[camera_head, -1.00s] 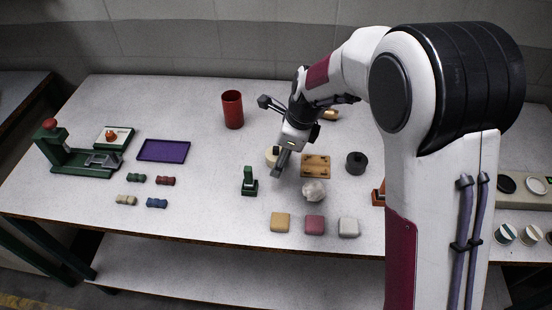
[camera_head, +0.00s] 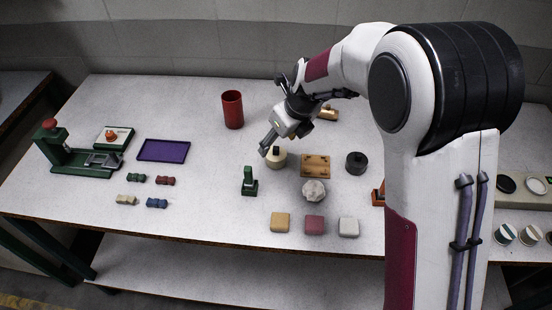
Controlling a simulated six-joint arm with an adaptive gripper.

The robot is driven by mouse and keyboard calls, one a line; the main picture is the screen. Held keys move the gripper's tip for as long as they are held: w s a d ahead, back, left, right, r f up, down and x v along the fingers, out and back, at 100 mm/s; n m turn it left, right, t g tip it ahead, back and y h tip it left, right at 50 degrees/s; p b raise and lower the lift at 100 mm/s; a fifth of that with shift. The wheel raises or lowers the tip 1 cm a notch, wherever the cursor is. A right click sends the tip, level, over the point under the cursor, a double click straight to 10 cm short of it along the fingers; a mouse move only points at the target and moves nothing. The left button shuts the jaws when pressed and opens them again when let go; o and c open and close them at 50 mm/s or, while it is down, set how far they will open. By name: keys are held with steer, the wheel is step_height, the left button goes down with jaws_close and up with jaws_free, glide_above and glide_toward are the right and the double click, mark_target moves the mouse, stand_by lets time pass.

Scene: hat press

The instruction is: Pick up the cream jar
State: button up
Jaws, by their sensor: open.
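The cream jar (camera_head: 276,161) is a low round cream pot with a dark knob on top. It stands upright on the white table in the middle of the head view. My gripper (camera_head: 266,146) is open, tilted down to the left, just above and beside the jar's upper left. The fingers appear empty. I cannot tell whether they touch the jar, and part of its top is close behind the gripper in this view.
A wooden board (camera_head: 316,166) and a dark round pot (camera_head: 356,162) stand right of the jar. A green stand (camera_head: 249,181) and a pale round lump (camera_head: 313,191) are nearer the front. A red cup (camera_head: 232,109) stands behind left. Table surface left of the jar is clear.

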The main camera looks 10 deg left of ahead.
mark_target(279, 150)
steer(key=shift+x, duration=1.35)
steer(key=shift+w+d+f, duration=0.1)
steer(key=shift+w+f, duration=0.1)
steer(key=shift+f, duration=0.7)
steer(key=shift+w+d+f, duration=0.1)
steer(key=shift+w+f, duration=0.15)
steer(key=shift+f, duration=0.6)
steer(key=shift+x, duration=0.9)
steer(key=shift+c, duration=0.3)
steer(key=shift+r, duration=0.1)
jaws_close()
